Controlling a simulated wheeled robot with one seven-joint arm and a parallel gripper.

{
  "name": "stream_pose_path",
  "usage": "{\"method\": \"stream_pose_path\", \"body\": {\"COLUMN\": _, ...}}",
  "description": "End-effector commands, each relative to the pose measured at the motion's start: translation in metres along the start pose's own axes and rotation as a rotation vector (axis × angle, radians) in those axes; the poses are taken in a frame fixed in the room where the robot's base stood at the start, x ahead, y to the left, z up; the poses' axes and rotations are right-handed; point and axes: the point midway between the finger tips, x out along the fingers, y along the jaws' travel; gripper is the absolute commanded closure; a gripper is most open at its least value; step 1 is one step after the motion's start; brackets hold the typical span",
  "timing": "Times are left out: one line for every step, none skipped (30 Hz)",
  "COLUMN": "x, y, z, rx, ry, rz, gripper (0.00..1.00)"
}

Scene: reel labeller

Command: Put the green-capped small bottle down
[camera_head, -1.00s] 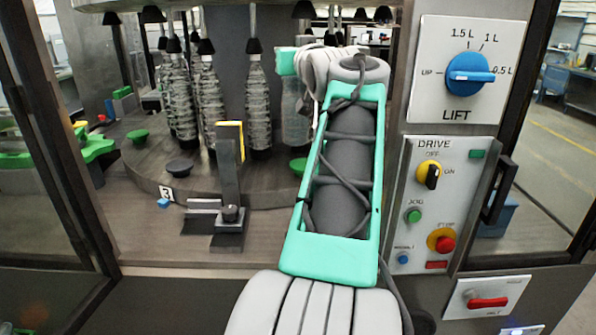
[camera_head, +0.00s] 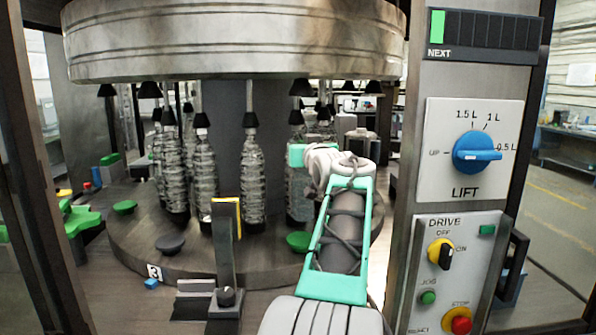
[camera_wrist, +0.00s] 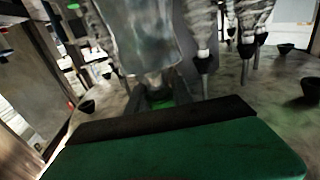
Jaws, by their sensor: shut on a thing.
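My gripper (camera_head: 297,155) shows only in part in the head view, as a teal edge beside my arm, which hides most of it. It is shut on the small bottle (camera_head: 297,192), a smooth, translucent grey body just below the teal edge. In the wrist view the bottle (camera_wrist: 148,45) is large, blurred and upside down in the picture. A bit of its green cap (camera_wrist: 160,101) shows behind the dark edge of my gripper. The bottle looks upright. I cannot tell whether its base touches the round table (camera_head: 195,272).
Several clear ribbed bottles (camera_head: 253,180) stand under black cones on the round table. A green disc (camera_head: 299,241) and a dark disc (camera_head: 170,243) lie towards its front. A post (camera_head: 225,255) stands before it. The control panel (camera_head: 473,150) is on the right.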

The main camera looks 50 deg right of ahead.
Motion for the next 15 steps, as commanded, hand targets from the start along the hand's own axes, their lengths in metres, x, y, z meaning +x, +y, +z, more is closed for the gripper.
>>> {"method": "stream_pose_path", "body": {"x": 0.009, "y": 0.000, "z": 0.005, "rx": 0.000, "ry": 0.000, "rz": -0.002, "gripper": 1.00}}
{"method": "stream_pose_path", "body": {"x": 0.012, "y": 0.001, "z": 0.010, "rx": 0.000, "ry": 0.001, "rz": -0.001, "gripper": 1.00}}
{"method": "stream_pose_path", "body": {"x": 0.018, "y": 0.002, "z": 0.018, "rx": 0.001, "ry": 0.000, "rz": -0.001, "gripper": 1.00}}
{"method": "stream_pose_path", "body": {"x": 0.022, "y": 0.003, "z": 0.023, "rx": 0.001, "ry": 0.000, "rz": 0.000, "gripper": 1.00}}
{"method": "stream_pose_path", "body": {"x": 0.026, "y": 0.004, "z": 0.028, "rx": 0.000, "ry": 0.001, "rz": 0.000, "gripper": 1.00}}
{"method": "stream_pose_path", "body": {"x": 0.031, "y": 0.004, "z": 0.033, "rx": -0.001, "ry": 0.002, "rz": -0.001, "gripper": 1.00}}
{"method": "stream_pose_path", "body": {"x": 0.034, "y": 0.005, "z": 0.036, "rx": -0.001, "ry": 0.003, "rz": -0.001, "gripper": 1.00}}
{"method": "stream_pose_path", "body": {"x": 0.036, "y": 0.005, "z": 0.040, "rx": -0.001, "ry": 0.003, "rz": -0.001, "gripper": 1.00}}
{"method": "stream_pose_path", "body": {"x": 0.039, "y": 0.006, "z": 0.043, "rx": -0.001, "ry": 0.004, "rz": -0.001, "gripper": 1.00}}
{"method": "stream_pose_path", "body": {"x": 0.040, "y": 0.006, "z": 0.044, "rx": -0.002, "ry": 0.005, "rz": -0.001, "gripper": 1.00}}
{"method": "stream_pose_path", "body": {"x": 0.042, "y": 0.006, "z": 0.046, "rx": -0.002, "ry": 0.005, "rz": -0.001, "gripper": 1.00}}
{"method": "stream_pose_path", "body": {"x": 0.043, "y": 0.007, "z": 0.049, "rx": -0.002, "ry": 0.004, "rz": 0.000, "gripper": 1.00}}
{"method": "stream_pose_path", "body": {"x": 0.045, "y": 0.007, "z": 0.051, "rx": -0.002, "ry": 0.004, "rz": 0.000, "gripper": 1.00}}
{"method": "stream_pose_path", "body": {"x": 0.046, "y": 0.007, "z": 0.053, "rx": -0.002, "ry": 0.003, "rz": 0.000, "gripper": 1.00}}
{"method": "stream_pose_path", "body": {"x": 0.049, "y": 0.008, "z": 0.056, "rx": -0.001, "ry": 0.002, "rz": 0.000, "gripper": 1.00}}
